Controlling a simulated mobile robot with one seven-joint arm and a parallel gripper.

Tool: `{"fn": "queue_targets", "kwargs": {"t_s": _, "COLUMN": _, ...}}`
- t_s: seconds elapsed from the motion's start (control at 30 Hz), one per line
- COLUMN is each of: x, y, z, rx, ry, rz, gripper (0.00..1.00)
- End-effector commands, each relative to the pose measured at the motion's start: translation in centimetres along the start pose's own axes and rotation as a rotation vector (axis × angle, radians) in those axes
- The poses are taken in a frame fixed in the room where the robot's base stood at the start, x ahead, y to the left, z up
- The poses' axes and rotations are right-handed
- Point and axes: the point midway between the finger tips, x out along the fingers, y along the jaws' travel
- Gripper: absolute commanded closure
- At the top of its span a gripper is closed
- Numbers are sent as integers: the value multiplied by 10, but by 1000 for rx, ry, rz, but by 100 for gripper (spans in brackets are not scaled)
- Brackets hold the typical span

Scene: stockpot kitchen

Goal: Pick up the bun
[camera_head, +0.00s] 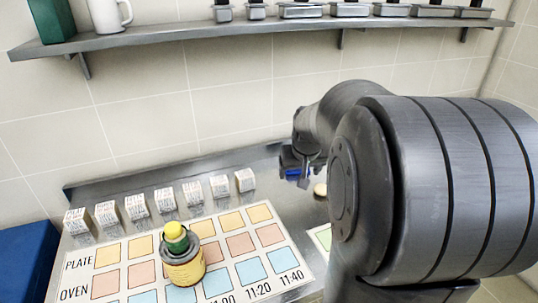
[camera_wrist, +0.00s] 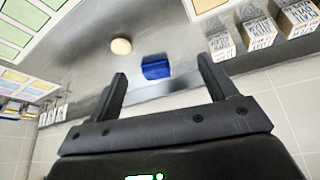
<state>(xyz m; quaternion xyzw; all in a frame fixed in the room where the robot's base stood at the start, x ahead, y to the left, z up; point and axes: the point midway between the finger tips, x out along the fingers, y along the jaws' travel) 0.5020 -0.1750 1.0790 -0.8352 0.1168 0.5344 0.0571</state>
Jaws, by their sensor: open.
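The bun is a small round tan piece (camera_head: 320,189) on the metal counter, partly hidden by my arm in the head view. It shows whole in the wrist view (camera_wrist: 121,46), beyond the tip of my left-hand finger. My gripper (camera_wrist: 161,70) is open, with its two dark fingers wide apart and nothing held between them. The bun is apart from both fingers. In the head view my gripper (camera_head: 297,160) is small and partly hidden behind my arm, to the left of the bun.
A small blue block (camera_wrist: 155,67) appears between my fingers, on the counter. White printed cartons (camera_head: 165,200) line the back. A labelled chart (camera_head: 140,273) covers the front left, with a yellow jar (camera_head: 185,268) on it. A shelf (camera_head: 270,32) runs above.

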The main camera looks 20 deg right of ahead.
Motion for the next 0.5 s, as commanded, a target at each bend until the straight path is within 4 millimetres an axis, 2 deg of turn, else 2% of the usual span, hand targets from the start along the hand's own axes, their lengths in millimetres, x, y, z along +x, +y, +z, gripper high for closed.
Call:
{"fn": "queue_targets", "kwargs": {"t_s": 0.03, "x": 17, "y": 16, "z": -8, "rx": 21, "ry": -9, "rz": 5, "gripper": 22}}
{"fn": "queue_targets", "kwargs": {"t_s": 0.1, "x": 38, "y": 36, "z": -17, "rx": 46, "ry": -14, "rz": 12, "gripper": 22}}
{"fn": "queue_targets", "kwargs": {"t_s": 0.3, "x": 89, "y": 88, "z": -33, "rx": 104, "ry": -19, "rz": 23, "gripper": 22}}
{"fn": "queue_targets", "kwargs": {"t_s": 0.5, "x": 114, "y": 114, "z": -37, "rx": 131, "ry": -18, "rz": 28, "gripper": 22}}
